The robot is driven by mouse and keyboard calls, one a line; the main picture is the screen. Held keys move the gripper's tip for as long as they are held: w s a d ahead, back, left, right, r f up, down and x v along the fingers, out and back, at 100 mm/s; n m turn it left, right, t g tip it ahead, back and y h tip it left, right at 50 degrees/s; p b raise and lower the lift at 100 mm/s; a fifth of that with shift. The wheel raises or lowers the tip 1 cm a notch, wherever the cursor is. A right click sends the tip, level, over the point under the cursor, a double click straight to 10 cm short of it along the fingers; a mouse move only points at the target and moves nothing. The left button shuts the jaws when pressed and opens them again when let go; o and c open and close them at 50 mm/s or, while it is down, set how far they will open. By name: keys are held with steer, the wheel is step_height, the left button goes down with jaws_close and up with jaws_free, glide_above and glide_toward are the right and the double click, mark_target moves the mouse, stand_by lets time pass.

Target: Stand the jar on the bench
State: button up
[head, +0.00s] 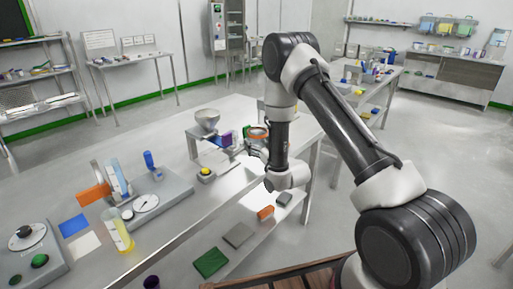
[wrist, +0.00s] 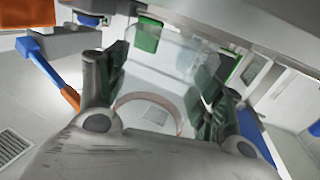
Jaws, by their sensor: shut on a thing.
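In the head view the jar (head: 258,132) shows as a small clear shape with an orange-red band, partly hidden by my gripper and arm. I cannot tell whether it touches the bench.
A hopper device (head: 207,122) and a purple block (head: 228,139) stand left of my gripper. A yellow-topped button box (head: 205,174) is nearer. The bench has bare surface between these groups.

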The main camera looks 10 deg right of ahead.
steer(key=shift+f, duration=0.7)
steer(key=shift+f, duration=0.15)
steer(key=o, duration=1.5)
steer(key=shift+o, duration=0.2)
